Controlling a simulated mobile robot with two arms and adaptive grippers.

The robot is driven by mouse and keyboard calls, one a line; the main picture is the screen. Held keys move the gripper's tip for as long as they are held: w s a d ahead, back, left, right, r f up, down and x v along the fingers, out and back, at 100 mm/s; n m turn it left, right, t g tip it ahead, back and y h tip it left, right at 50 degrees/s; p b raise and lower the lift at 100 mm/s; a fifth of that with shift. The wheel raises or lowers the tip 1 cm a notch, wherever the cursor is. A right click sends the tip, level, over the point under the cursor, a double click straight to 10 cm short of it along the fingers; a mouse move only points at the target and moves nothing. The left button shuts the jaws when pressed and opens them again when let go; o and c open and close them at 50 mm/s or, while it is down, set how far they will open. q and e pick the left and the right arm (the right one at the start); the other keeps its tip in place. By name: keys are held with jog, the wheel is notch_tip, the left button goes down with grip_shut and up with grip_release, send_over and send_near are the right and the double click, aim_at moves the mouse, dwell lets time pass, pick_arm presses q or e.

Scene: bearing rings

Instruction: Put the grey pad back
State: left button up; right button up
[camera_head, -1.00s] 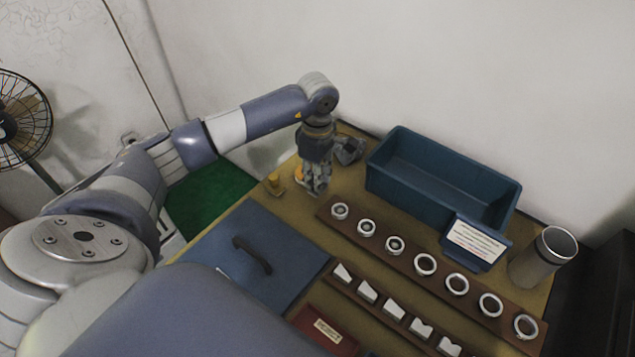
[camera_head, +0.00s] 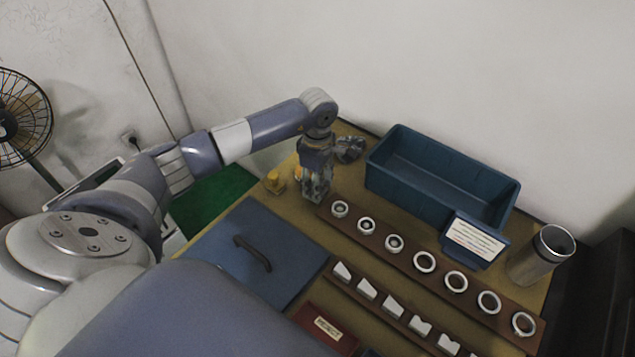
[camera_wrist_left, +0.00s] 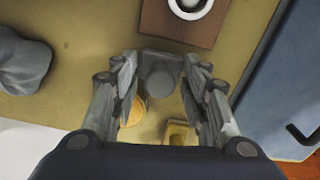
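The grey pad (camera_wrist_left: 160,78) is a small dark grey square piece with a round raised part, seen between my left fingertips in the left wrist view. In the head view my left gripper (camera_head: 316,196) points down at the far left of the table, close to the left end of the ring board. There its fingers mostly hide the pad, and its height over the table is hard to judge. My right gripper is not in view.
A brown board (camera_head: 378,239) holds several metal rings. Yellow pieces (camera_head: 275,182) stand left of the gripper, and a grey lump (camera_head: 350,149) lies behind it. A blue bin (camera_head: 400,184), a blue panel with a handle (camera_head: 225,245) and a metal cup (camera_head: 540,258) stand around.

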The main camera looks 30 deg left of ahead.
pick_arm(q)
notch_tip(320, 180, up, 12)
jog(key=shift+r+b, duration=0.2)
jog(key=shift+b, duration=0.1)
dwell(0.3)
jog(key=shift+a, duration=0.1)
dwell(0.4)
